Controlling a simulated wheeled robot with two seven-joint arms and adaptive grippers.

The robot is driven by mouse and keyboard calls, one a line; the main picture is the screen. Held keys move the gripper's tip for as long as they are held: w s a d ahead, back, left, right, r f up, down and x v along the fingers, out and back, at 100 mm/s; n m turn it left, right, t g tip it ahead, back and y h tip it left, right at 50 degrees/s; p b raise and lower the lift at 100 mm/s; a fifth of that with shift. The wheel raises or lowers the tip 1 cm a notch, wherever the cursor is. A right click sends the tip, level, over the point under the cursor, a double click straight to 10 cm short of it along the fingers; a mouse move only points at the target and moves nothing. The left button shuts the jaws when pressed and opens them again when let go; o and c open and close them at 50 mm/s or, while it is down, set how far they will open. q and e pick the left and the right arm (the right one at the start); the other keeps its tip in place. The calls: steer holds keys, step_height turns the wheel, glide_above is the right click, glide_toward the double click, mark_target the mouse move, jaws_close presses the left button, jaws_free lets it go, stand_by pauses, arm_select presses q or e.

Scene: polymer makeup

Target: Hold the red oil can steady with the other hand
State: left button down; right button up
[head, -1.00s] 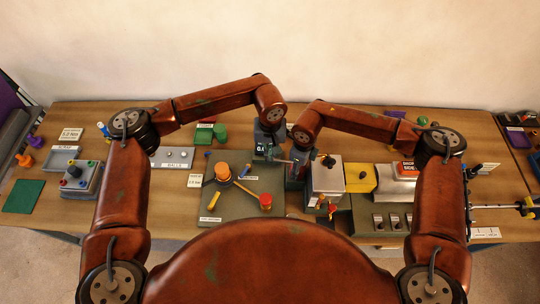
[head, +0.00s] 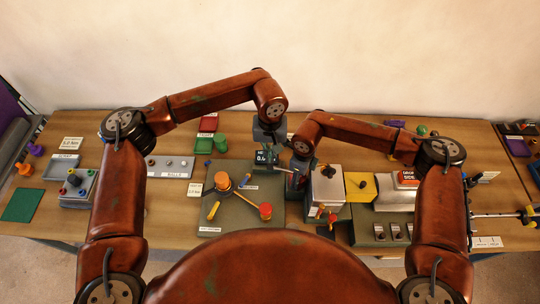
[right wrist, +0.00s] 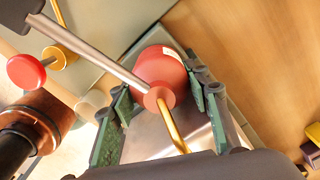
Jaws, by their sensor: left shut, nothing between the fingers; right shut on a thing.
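The red oil can (right wrist: 163,68) shows in the right wrist view, with a round red body, a red cap and a thin yellow spout. My right gripper (right wrist: 160,90) has its green-padded fingers on both sides of it and is shut on it. In the head view my right gripper (head: 297,178) is right of the table's middle, and the can is mostly hidden there. My left gripper (head: 268,150) is close to its left, shut and empty, its fingertips hard to make out. A grey rod (right wrist: 95,55) crosses in front of the can; I cannot tell what it belongs to.
A green-grey board (head: 240,225) with an orange-capped post (head: 222,181) and a red knob (head: 265,211) lies left of the right gripper.

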steer(key=o, duration=1.4)
step_height(320, 180, up, 12)
steer(key=shift+f, duration=0.1)
